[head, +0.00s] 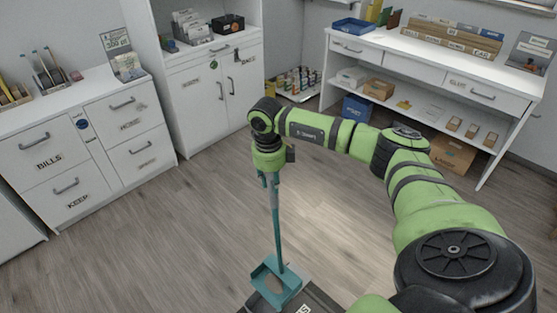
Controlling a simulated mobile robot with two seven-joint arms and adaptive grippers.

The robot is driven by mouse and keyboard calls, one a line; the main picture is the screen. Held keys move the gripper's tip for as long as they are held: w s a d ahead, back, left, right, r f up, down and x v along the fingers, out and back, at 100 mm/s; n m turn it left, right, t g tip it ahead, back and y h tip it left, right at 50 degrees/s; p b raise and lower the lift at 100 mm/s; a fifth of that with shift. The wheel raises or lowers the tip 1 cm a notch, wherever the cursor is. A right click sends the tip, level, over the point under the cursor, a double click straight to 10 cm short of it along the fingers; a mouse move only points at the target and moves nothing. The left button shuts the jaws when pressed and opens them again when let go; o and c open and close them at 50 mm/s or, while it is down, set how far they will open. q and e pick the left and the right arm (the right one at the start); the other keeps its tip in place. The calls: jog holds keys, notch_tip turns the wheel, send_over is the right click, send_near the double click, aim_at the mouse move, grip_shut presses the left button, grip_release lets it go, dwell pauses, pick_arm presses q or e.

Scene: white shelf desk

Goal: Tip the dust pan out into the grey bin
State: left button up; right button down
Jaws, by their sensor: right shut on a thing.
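My right gripper (268,178), at the end of the green arm, points down and is shut on the top of the long handle of the teal dust pan (277,235). The handle hangs nearly upright. The pan's open scoop (291,291) is at the bottom of the view and looks roughly level. A small brownish patch shows inside the scoop; I cannot tell what it is. A dark grey thing with pale lettering (322,299) lies just below and beside the scoop, cut off by the frame edge. It may be the grey bin. My left gripper is not in view.
White drawer units (85,140) stand at the left and a white cupboard (212,85) behind. A white shelf desk (420,75) with boxes stands at the back right. The wooden floor (180,225) between them is clear.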

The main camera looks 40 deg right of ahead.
jog(key=s+a+f+h+b, duration=0.1)
jog(key=a+f+h+b, duration=0.1)
jog(key=a, duration=1)
jog(key=s+a+f+h+b, duration=0.1)
jog(key=a+f+h, duration=0.1)
jog(key=a, duration=1)
jog(key=shift+f+b, duration=0.4)
jog(key=shift+f, duration=0.45)
jog(key=shift+a, duration=0.1)
jog(key=shift+d, duration=0.75)
jog(key=shift+a, duration=0.1)
